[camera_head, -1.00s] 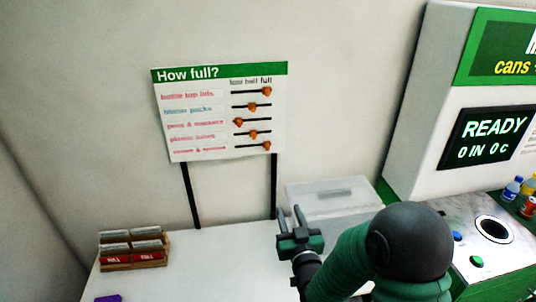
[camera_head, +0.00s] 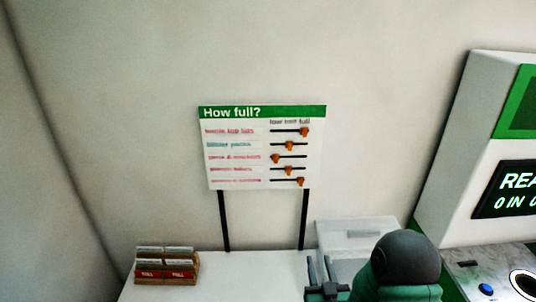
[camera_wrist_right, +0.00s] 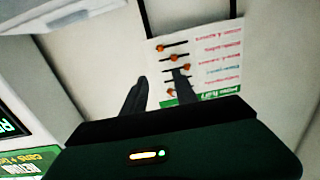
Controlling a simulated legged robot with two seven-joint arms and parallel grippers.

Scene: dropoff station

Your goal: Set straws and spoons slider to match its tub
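The "How full?" board (camera_head: 262,148) stands on two black posts with several orange slider knobs. The blurred bottom row reads like straws and spoons; its knob (camera_head: 300,181) sits at the right, full end. In the right wrist view the board appears upside down, with this knob (camera_wrist_right: 161,48) at upper left. My right gripper (camera_head: 320,268) is below the board's lower right corner. In the wrist view its two fingers (camera_wrist_right: 160,90) are spread and empty, the right one overlapping the board. No tub's fill level is visible. My left gripper is out of view.
A translucent lidded box (camera_head: 345,232) stands right of the posts, partly behind my right arm. A brown card holder (camera_head: 167,280) sits on the white table (camera_head: 250,272) at left. A READY machine (camera_head: 455,165) stands at right. The table's middle is clear.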

